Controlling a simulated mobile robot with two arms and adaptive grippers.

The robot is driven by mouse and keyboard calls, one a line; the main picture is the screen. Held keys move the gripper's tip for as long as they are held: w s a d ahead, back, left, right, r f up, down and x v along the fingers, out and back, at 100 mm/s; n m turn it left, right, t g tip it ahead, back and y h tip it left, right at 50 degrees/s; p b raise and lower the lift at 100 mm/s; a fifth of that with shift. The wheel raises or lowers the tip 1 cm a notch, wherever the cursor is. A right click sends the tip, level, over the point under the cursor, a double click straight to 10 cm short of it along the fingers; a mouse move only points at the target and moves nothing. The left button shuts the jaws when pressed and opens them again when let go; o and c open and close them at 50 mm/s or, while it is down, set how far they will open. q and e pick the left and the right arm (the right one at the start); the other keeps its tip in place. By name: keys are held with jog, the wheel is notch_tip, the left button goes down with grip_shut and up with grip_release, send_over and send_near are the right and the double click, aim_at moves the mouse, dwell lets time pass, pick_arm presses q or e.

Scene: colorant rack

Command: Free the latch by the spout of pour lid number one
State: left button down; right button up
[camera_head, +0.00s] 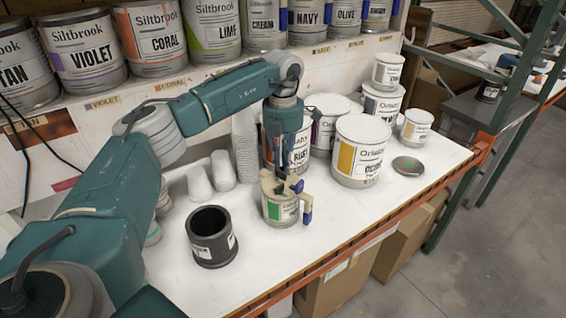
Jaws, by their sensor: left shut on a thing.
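A beige pour lid (270,188) with blue parts sits on a small can with a green label (280,210), near the middle of the white table. A blue latch piece (307,206) hangs at the lid's right side. My left gripper (290,182) reaches down from above and is shut on the pour lid at its top right. The fingertips are small and partly merge with the blue parts, so the exact part held is hard to tell. The lid's number and the far side of the spout cannot be made out. My right gripper is not in view.
A black open pot (213,250) stands left of the can. White cups (222,170) and larger paint cans, including one with a yellow label (358,150), stand behind. A round metal lid (408,166) lies at the right. The white table (340,212) is bare in front.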

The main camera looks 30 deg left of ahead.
pick_arm(q)
jog(key=c, duration=2)
grip_release()
jog(key=shift+r, duration=0.2)
notch_tip(320, 180, up, 12)
jog(key=shift+f, duration=0.15)
jog(key=shift+f, duration=0.1)
